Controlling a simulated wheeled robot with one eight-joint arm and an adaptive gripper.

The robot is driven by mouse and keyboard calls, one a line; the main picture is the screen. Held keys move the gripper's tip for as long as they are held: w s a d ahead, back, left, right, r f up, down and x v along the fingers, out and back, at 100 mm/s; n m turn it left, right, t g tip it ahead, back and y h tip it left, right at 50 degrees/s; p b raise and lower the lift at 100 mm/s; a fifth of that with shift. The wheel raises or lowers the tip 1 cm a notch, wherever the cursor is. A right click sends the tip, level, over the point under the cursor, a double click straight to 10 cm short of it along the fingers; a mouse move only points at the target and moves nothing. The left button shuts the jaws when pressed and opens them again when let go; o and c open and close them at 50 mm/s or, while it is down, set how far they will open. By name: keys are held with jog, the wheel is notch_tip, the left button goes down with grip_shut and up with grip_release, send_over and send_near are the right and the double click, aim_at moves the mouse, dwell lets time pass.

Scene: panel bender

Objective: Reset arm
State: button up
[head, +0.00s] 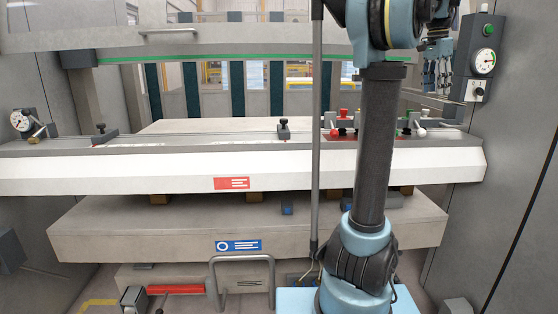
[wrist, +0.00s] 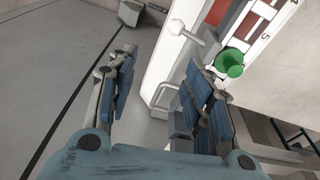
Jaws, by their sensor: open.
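My arm rises from its base at the lower right of the head view, and its upper part runs out of the top of the picture. My gripper (head: 437,78) hangs fingers down at the upper right, beside the gauge box on the right wall. In the wrist view my gripper (wrist: 158,62) is open, with its two blue-padded fingers well apart and nothing between them. A green knob (wrist: 230,63) and a white ball-ended lever (wrist: 177,27) lie beyond the right finger, apart from it as far as I can tell.
The control panel (head: 370,136) with red, green and white knobs sits on the right of the white beam (head: 120,172). A gauge box (head: 483,60) is on the right wall. A grey tube loop (head: 242,258) stands in front, left of my base. The left side is free of my arm.

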jog(key=s+a+f+n+t, duration=0.1)
jog(key=s+a+f+n, duration=0.3)
jog(key=a+f, duration=0.5)
jog(key=s+a+f+n, duration=0.35)
jog(key=a+f, duration=0.35)
jog(key=a, duration=0.5)
jog(key=s+a+f+n+y, duration=0.1)
jog(key=s+a+f+n, duration=0.3)
jog(key=f, duration=0.8)
jog(key=s+a+f+n, duration=0.4)
jog(key=s+a+f, duration=0.5)
jog(key=s+f, duration=0.2)
jog(key=shift+s+f+t+y, duration=0.2)
jog(key=shift+f+t+y, duration=0.2)
jog(key=shift+f, duration=0.5)
jog(key=shift+n, duration=0.25)
jog(key=shift+w+a+f, duration=0.1)
jog(key=shift+w+f, duration=0.1)
jog(key=shift+w, duration=0.25)
